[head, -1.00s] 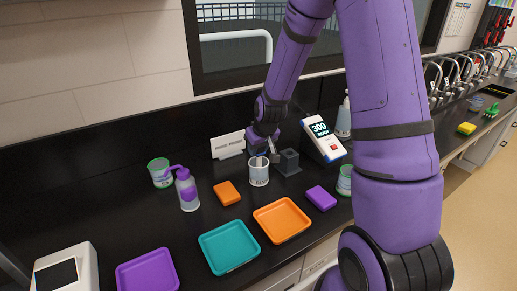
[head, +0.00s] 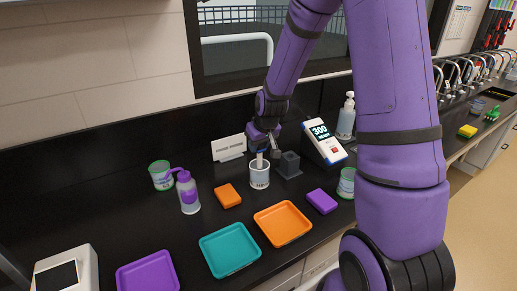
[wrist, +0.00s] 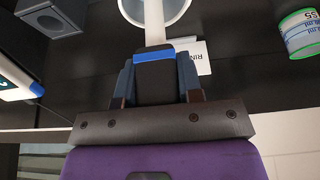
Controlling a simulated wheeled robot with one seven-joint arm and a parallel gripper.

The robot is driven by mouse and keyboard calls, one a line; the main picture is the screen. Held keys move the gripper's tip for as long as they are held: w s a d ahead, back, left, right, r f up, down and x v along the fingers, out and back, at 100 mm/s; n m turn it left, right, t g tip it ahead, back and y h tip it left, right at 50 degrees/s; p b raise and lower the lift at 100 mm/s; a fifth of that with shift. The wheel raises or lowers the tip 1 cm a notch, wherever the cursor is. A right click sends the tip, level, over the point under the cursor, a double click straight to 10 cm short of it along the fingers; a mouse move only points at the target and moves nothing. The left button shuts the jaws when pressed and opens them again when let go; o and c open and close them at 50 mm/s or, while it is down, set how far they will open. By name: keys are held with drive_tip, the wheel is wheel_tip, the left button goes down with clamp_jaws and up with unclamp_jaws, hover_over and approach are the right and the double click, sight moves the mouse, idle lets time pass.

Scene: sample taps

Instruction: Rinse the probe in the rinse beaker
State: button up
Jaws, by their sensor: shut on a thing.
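My gripper (head: 262,143) is shut on the probe, which has a dark handle, a blue band and a pale shaft (wrist: 154,22). In the head view the pale shaft (head: 259,160) points down into the mouth of the rinse beaker (head: 260,179), a clear-white cup on the black bench. In the wrist view the shaft reaches over the beaker's round opening (wrist: 182,8). The tip is hidden, so its depth cannot be told. A white sign (head: 229,147) stands behind the beaker; its lettering begins "RIN" in the wrist view (wrist: 203,57).
A grey holder block (head: 289,164) and the meter reading 300 (head: 323,143) stand close right of the beaker. Orange (head: 283,222) and teal (head: 230,249) trays lie in front.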

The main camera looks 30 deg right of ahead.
drive_tip(key=shift+r, duration=3.5)
drive_tip(key=shift+r, duration=1.5)
